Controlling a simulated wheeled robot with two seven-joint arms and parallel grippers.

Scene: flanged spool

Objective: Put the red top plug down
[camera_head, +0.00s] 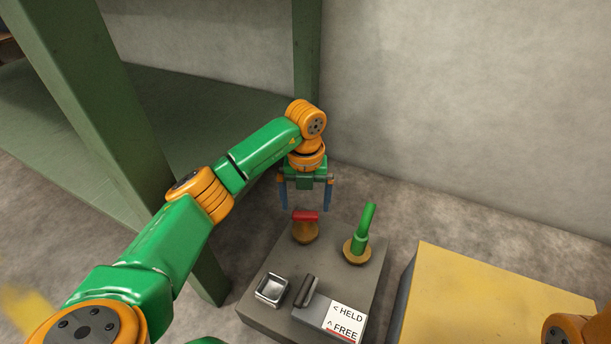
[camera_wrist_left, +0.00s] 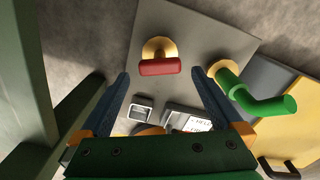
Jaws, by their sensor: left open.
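The red top plug (camera_head: 305,216) shows its red bar handle above a round brass collar (camera_head: 305,234) on the far left part of a grey block (camera_head: 262,313). In the left wrist view the red plug (camera_wrist_left: 160,67) lies near the gap between the finger ends. My left gripper (camera_head: 306,207) is open and empty, pointing down above and slightly behind the plug. Its two blue fingers (camera_wrist_left: 159,76) stand apart from the red bar. Whether the plug is fully seated cannot be told. My right gripper is not in view.
A bent green handle (camera_head: 363,235) rises from a second brass collar, right of the plug. Nearer are a small silver square cup (camera_head: 271,290), a dark lever (camera_head: 306,291) and a HELD/FREE label (camera_head: 345,321). A yellow-topped surface (camera_head: 490,300) is right; a green post (camera_head: 110,110) stands left.

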